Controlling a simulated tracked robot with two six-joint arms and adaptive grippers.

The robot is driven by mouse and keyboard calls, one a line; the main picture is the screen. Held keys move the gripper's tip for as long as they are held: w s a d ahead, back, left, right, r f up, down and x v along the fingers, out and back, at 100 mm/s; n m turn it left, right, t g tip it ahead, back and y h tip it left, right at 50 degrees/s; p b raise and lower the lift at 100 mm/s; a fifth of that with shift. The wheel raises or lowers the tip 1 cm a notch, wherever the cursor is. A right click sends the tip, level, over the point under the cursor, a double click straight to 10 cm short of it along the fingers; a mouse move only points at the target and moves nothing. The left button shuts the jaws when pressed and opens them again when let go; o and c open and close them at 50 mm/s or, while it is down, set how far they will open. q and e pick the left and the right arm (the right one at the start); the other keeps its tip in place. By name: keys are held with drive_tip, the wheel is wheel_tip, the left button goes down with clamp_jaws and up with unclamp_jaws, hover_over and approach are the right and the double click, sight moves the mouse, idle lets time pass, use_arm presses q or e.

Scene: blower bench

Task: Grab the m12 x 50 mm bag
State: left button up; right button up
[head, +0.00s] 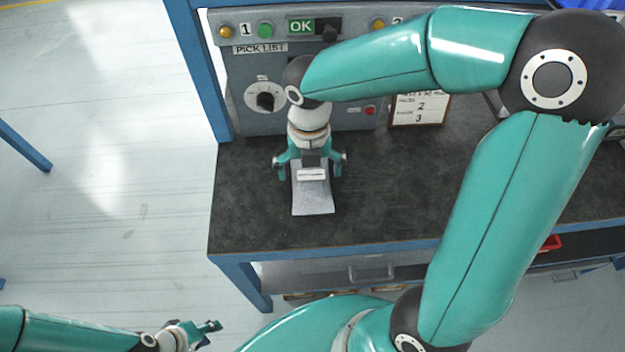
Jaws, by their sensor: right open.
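A grey bag (313,202) with a white label lies on the dark bench top near its left end. The label is too small to read, so I cannot tell whether it is the m12 x 50 mm bag. My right gripper (311,172) points down over the bag's far part. Its fingers are open, one on each side of the bag, and whether they touch it I cannot tell. The far end of the bag is hidden under the gripper. My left gripper (209,335) is low at the bottom left, away from the bench, and its opening is unclear.
The bench (245,215) has free room around the bag. A grey control panel (243,70) with buttons, a knob and a pick list sign stands behind. A framed card (420,109) leans at the back. A blue bin (590,4) shows top right. A red object (549,243) is below the bench top.

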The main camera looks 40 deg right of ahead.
sight(312, 178)
wheel_tip(312, 178, down, 5)
drive_tip(key=shift+s+d+b, duration=0.15)
drive_tip(key=shift+b, duration=0.2)
drive_tip(key=shift+c, duration=0.3)
drive_tip(key=c, duration=1.5)
drive_tip(key=shift+o, duration=0.2)
drive_tip(key=shift+r, duration=0.1)
drive_tip(key=shift+r, duration=0.1)
